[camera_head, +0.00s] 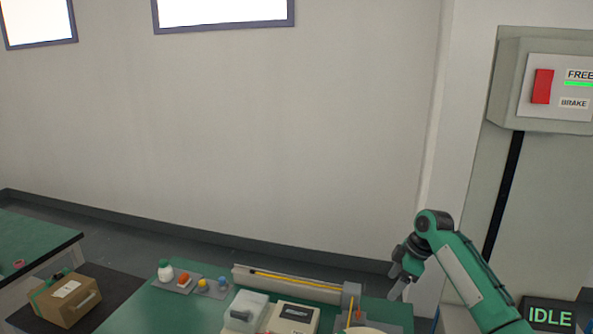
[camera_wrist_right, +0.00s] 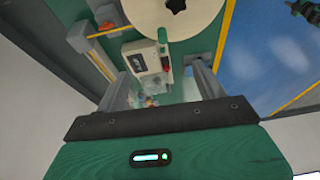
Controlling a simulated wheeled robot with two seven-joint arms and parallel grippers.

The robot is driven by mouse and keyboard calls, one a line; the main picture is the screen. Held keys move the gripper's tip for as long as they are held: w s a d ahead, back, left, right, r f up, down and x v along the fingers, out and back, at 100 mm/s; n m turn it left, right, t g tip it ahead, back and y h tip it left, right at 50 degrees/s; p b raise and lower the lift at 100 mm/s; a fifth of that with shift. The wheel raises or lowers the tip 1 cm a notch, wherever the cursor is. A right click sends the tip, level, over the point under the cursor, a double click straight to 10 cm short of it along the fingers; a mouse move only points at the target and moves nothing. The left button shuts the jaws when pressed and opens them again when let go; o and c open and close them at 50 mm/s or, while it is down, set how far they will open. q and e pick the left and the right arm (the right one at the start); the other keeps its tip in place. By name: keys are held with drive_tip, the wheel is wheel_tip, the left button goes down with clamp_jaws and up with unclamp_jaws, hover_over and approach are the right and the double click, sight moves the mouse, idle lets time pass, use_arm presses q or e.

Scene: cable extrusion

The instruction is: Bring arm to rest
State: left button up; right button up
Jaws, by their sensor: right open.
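My right arm (camera_head: 462,265) comes in from the right side of the head view, bent, with its gripper (camera_head: 398,280) hanging down beside the right end of the green bench. In the right wrist view the two fingers (camera_wrist_right: 160,88) stand apart with nothing held between them. Beyond them lie a pale boxy device (camera_wrist_right: 148,62) and a large cream spool (camera_wrist_right: 175,14) with a dark star-shaped hub. My left gripper is not in the head view.
The green bench (camera_head: 150,312) holds a long trough with a yellow cable (camera_head: 300,279), pale boxes (camera_head: 243,311) and small coloured-top containers (camera_head: 184,281). A cardboard box (camera_head: 68,300) is at left. A wall panel (camera_head: 542,88) has a red switch. A screen (camera_head: 550,316) reads IDLE.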

drive_tip(key=s+a+f+m, duration=0.2)
drive_tip(key=s+a+f, duration=0.2)
drive_tip(key=s+f, duration=0.6)
drive_tip(key=s+a+f+m, duration=0.2)
drive_tip(key=s+a+f, duration=0.2)
drive_tip(key=s+f, duration=0.6)
drive_tip(key=s+d+r+m+t+h, duration=0.15)
drive_tip(key=s+m, duration=0.25)
drive_tip(key=s, duration=1)
drive_tip(key=s+d+r+m+t+h, duration=0.1)
drive_tip(key=s+d+r+m+h, duration=0.3)
drive_tip(key=s, duration=0.9)
wheel_tip(320, 180, down, 42)
drive_tip(key=g+y+b, duration=0.1)
drive_tip(key=y+b, duration=0.1)
drive_tip(key=b, duration=0.8)
drive_tip(key=s+d+f+b, duration=0.1)
drive_tip(key=s+f+b, duration=0.2)
drive_tip(key=s+f, duration=0.3)
drive_tip(key=s+f+g+b, duration=0.1)
drive_tip(key=s+f+b, duration=0.2)
drive_tip(key=s+f, duration=0.4)
drive_tip(key=s+d+f+b, duration=0.1)
drive_tip(key=s+f+b, duration=0.2)
drive_tip(key=s+f, duration=0.4)
wheel_tip(320, 180, down, 9)
drive_tip(key=shift+d+f, duration=0.1)
drive_tip(key=shift+d, duration=0.2)
